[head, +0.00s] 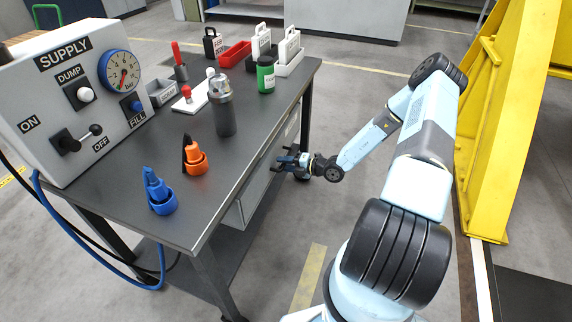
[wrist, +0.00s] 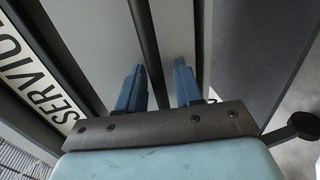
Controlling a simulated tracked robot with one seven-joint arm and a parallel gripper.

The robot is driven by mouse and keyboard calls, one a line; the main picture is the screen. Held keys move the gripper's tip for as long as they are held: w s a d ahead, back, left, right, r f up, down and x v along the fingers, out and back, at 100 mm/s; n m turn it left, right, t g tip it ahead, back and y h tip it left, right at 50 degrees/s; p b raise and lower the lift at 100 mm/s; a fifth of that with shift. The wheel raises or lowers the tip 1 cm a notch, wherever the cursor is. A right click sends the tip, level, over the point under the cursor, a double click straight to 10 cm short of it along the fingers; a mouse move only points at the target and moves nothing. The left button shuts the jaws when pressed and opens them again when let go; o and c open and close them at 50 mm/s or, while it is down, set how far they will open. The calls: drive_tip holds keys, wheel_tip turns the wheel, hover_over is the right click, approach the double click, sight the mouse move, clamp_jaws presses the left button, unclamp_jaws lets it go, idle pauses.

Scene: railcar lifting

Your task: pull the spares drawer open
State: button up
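The grey drawer unit (head: 252,200) hangs under the right edge of the dark workbench top. My gripper (head: 284,162) is beside its front, below the table edge, with its fingers pointing toward it. In the wrist view, the two blue fingers of my gripper (wrist: 160,85) stand apart on either side of a dark bar (wrist: 145,35), which looks like a drawer handle. A narrow light gap shows between the bar and the right finger. A white label reading "SERVIC..." (wrist: 40,88) lies to the left. I cannot read the spares label or tell how far any drawer is out.
The workbench (head: 245,150) carries a supply panel (head: 70,95), a grey bottle (head: 222,108), a green canister (head: 265,75), and orange (head: 196,162) and blue (head: 160,196) items. A yellow frame (head: 505,110) stands at the right.

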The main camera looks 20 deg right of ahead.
drive_tip(key=shift+c, duration=0.2)
clamp_jaws()
